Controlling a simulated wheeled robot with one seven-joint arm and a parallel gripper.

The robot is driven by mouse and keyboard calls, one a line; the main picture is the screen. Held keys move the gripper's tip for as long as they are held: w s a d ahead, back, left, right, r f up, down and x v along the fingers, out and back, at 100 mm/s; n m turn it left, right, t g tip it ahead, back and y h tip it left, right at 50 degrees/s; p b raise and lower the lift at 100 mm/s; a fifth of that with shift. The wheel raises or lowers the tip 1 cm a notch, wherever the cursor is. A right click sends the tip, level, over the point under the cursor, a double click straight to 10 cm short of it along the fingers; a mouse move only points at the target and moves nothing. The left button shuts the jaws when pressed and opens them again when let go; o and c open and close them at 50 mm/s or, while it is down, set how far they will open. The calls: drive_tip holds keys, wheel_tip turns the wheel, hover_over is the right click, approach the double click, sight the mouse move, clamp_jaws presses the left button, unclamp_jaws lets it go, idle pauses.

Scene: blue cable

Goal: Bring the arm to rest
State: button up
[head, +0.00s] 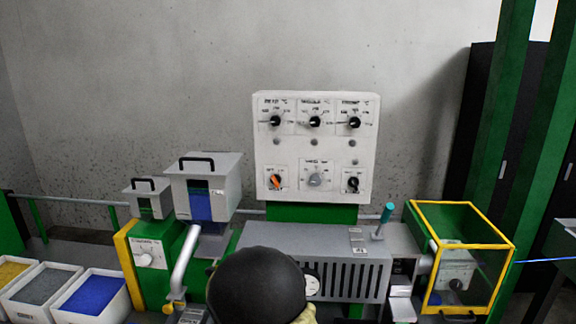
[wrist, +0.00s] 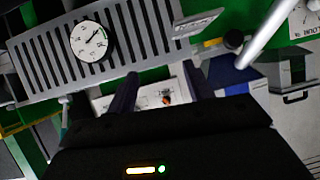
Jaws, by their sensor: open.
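My gripper (wrist: 162,85) shows in the wrist view as two dark fingers, apart, with nothing held between them. Beyond the gap is a white panel with an orange knob (wrist: 166,99). A slotted grey machine cover (wrist: 110,35) with a round dial gauge (wrist: 92,40) lies beyond the fingers, at upper left. In the head view, a dark rounded part of my arm stands at the bottom middle, in front of the machine. It hides part of the slotted cover (head: 330,262); the fingers cannot be made out there.
A white control panel (head: 318,155) with several knobs stands behind the machine. At left are bins of yellow, grey and blue material (head: 92,294) and grey hoppers (head: 205,180). At right are a yellow-framed guard box (head: 465,250), green posts (head: 500,100) and a thin blue line (head: 545,261).

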drive_tip(key=s+d+r+g+y+p, duration=0.1)
drive_tip(key=s+d+r+g, duration=0.1)
drive_tip(key=s+d, duration=0.35)
drive_tip(key=s+d+r+g+p, duration=0.1)
drive_tip(key=s+d+r+g, duration=0.15)
drive_tip(key=d, duration=0.55)
drive_tip(key=s+d+r+g+p, duration=0.1)
drive_tip(key=s+d+g, duration=0.1)
drive_tip(key=s+d, duration=0.4)
drive_tip(key=s+d+g+h+p, duration=0.1)
drive_tip(key=s+d+g, duration=0.2)
drive_tip(key=s+d, duration=0.4)
drive_tip(key=s, duration=0.4)
drive_tip(key=shift+s+r+n+p, duration=0.15)
drive_tip(key=shift+r+n+p, duration=0.15)
drive_tip(key=shift+r, duration=0.05)
drive_tip(key=shift+g, duration=0.25)
